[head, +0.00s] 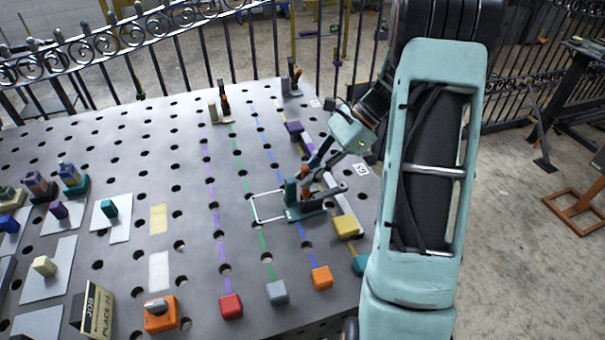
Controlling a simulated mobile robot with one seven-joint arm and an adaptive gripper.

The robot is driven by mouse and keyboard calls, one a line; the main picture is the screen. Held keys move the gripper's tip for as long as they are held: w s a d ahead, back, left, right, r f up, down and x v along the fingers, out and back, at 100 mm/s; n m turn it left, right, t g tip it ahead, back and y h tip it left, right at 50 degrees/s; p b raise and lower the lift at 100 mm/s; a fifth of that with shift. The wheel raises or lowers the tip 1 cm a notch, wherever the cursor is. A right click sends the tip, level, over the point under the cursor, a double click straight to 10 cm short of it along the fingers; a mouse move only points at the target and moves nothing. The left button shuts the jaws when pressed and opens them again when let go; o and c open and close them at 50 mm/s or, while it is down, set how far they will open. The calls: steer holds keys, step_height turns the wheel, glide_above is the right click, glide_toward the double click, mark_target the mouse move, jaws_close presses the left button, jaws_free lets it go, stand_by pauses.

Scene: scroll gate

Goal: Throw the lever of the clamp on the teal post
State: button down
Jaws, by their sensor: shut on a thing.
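The clamp with the teal post (291,193) stands on a teal base (305,213) right of the middle of the perforated table. A pale wire loop (268,206) extends to its left, and a dark arm lies to its right. The lever has an orange-red grip (314,163), partly hidden by my gripper. My gripper (309,179) reaches down from the upper right and is shut on the lever beside the post. The exact finger contact is small and partly covered.
Two other clamps stand at the back, one with a cream post (213,112). A yellow block (345,226), a purple block (293,127) and several coloured blocks near the front edge surround the clamp. An ornate iron fence (150,30) runs behind the table (130,180).

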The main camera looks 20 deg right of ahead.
steer(key=shift+d, duration=0.2)
stand_by(0.4)
steer(key=c, duration=1.9)
jaws_free()
steer(key=shift+c, duration=0.2)
steer(key=shift+d, duration=0.1)
steer(key=v, duration=1.1)
steer(key=shift+d+r, duration=0.2)
steer(key=shift+d, duration=0.2)
steer(key=shift+c, duration=0.4)
